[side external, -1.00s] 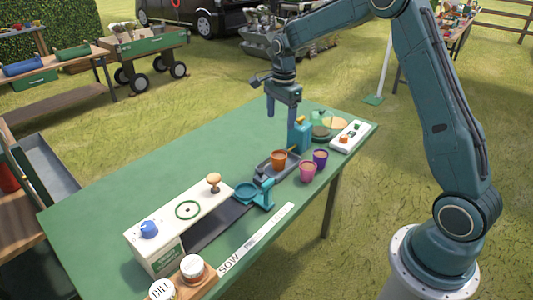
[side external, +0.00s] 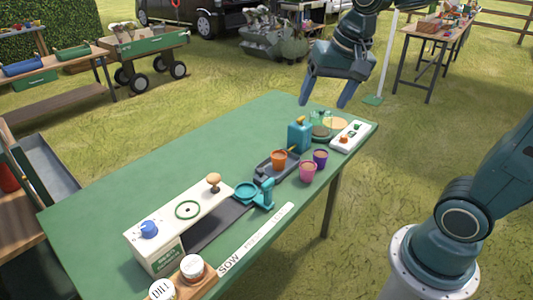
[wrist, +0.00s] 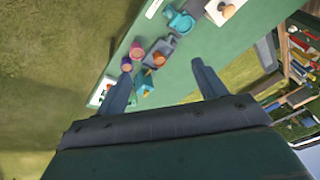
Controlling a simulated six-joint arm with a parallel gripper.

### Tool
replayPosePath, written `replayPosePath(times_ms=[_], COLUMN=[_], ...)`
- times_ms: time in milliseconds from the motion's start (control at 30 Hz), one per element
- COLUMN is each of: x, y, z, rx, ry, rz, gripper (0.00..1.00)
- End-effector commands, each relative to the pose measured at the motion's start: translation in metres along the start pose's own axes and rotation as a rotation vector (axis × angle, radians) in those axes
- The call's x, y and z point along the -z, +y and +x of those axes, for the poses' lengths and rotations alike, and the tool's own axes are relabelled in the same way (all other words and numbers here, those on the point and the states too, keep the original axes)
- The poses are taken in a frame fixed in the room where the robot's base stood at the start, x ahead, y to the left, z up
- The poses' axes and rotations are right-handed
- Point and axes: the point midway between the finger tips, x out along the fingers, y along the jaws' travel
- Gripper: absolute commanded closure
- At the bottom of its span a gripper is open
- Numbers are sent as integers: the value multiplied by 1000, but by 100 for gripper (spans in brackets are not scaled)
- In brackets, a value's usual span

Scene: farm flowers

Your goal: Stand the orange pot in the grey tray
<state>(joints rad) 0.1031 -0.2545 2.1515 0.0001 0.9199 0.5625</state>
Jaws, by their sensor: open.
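The orange pot (side external: 279,160) stands upright in the grey tray (side external: 262,167), close to the teal dispenser. In the wrist view the orange pot (wrist: 158,58) also sits within the outline of the tray (wrist: 168,44). My gripper (side external: 325,100) is open and empty, raised above and beyond the far end of the table, well apart from the pot. Its two spread fingers also show in the wrist view (wrist: 163,70), with nothing between them in contact.
A pink pot (side external: 308,171) and a purple pot (side external: 320,157) stand beside the tray. A white seeder box (side external: 180,222) fills the front left. The table's left side is clear.

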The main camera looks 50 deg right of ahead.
Motion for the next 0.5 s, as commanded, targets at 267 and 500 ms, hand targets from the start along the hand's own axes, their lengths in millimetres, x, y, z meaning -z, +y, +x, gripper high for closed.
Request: replayPosePath(times_ms=[267,500], x=[-58,-98], y=[22,42], z=[-23,-28], rx=[51,79], ry=[68,124], rz=[-307,-542], gripper=[30,30])
